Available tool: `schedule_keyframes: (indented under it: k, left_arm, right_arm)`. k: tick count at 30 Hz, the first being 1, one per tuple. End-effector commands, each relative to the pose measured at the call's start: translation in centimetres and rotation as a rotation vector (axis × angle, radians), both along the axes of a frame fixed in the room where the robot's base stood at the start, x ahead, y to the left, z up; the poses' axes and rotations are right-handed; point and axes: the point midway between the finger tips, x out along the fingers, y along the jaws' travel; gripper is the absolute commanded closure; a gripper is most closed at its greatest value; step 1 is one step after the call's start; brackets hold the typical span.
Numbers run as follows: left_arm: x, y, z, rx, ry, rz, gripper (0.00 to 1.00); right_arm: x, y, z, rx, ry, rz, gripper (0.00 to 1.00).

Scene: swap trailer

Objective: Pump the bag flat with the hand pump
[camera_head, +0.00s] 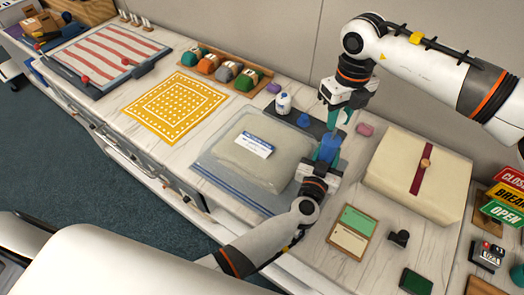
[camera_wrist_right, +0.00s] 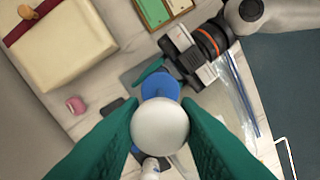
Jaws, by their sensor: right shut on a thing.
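The clear bag (camera_head: 232,185) lies on the counter with a bulky beige filling and a white and blue label; it looks puffed up. The hand pump (camera_head: 329,147) is a blue cylinder standing upright at the bag's right side; its blue body (camera_wrist_right: 160,84) and round white knob (camera_wrist_right: 160,126) show in the right wrist view. My right gripper (camera_head: 339,118) comes down from above, its teal fingers (camera_wrist_right: 160,122) shut on the knob. My left gripper (camera_head: 328,158) reaches in low with its teal fingers around the pump body. The pump's foot is hidden.
A white bottle (camera_head: 283,103) and a blue knob-like piece (camera_head: 303,120) stand behind the bag. A pink block (camera_head: 364,130) and a cream parcel with a red band (camera_head: 395,177) lie to the right. A green and cream card tray (camera_head: 351,232) lies in front. A yellow cloth (camera_head: 175,106) lies left.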

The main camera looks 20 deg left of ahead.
Motion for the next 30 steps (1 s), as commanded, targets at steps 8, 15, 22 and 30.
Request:
schedule_keyframes:
  k: [8, 15, 22, 30]
  left_arm:
    - [-0.1, 0.0, -0.2, 0.001, 0.005, 0.0, 0.93]
    - [-0.1, 0.0, -0.3, 0.001, 0.005, 0.0, 0.93]
    - [-0.1, 0.0, -0.3, 0.002, 0.005, 0.0, 0.93]
    - [-0.1, 0.0, -0.2, 0.001, 0.004, 0.0, 0.93]
  right_arm:
    - [0.2, 0.0, 2.5, 0.004, -0.008, -0.002, 0.84]
    - [0.1, 0.0, 3.5, 0.003, -0.004, -0.001, 0.84]
    - [0.1, 0.0, 1.2, 0.001, -0.001, -0.002, 0.84]
    - [0.0, 0.0, -2.2, 0.001, -0.001, -0.002, 0.84]
